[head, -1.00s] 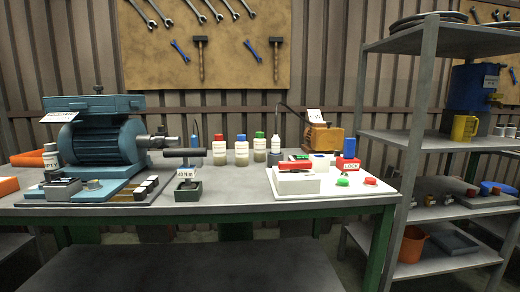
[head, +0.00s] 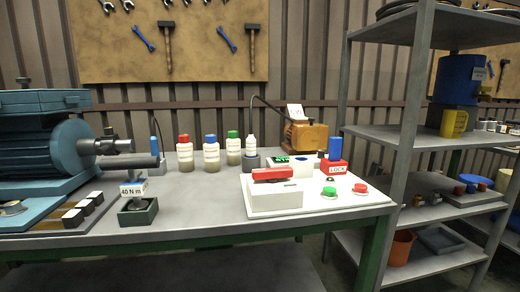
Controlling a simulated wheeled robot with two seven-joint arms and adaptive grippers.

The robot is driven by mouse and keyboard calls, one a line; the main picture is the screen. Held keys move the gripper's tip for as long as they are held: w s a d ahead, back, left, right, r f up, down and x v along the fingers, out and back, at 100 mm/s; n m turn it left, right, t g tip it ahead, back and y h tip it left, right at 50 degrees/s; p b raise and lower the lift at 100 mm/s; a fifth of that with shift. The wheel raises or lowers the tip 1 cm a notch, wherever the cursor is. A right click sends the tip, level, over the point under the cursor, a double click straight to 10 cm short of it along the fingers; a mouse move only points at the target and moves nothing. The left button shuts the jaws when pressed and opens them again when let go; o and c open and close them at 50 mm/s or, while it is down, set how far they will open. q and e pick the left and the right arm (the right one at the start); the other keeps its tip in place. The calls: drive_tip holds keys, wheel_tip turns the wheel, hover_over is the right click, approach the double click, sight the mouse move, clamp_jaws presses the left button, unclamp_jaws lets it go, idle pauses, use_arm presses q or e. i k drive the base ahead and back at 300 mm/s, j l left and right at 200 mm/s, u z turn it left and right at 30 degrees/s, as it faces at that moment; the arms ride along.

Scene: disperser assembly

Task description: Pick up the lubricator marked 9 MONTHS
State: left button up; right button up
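Several small bottles stand upright in a row at the back of the workbench in the head view. One has a red cap (head: 185,152), one a blue cap (head: 211,153), one a green cap (head: 233,148). A slimmer white bottle (head: 251,147) stands to their right in a dark grey holder. Their labels are too small to read, so I cannot tell which is marked 9 MONTHS. Neither of my grippers is in view.
A blue motor unit (head: 45,145) fills the bench's left. A 40 N m tag (head: 132,190) stands by a small dark green box (head: 138,212). A white box with a red part (head: 273,197) lies on the right. A grey shelf (head: 408,132) stands beyond. Bare bench lies before the bottles.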

sight(233, 146)
drive_tip(key=i+z, duration=0.4)
drive_tip(key=i+j+z, duration=0.25)
drive_tip(key=z, duration=0.2)
drive_tip(key=i, duration=0.1)
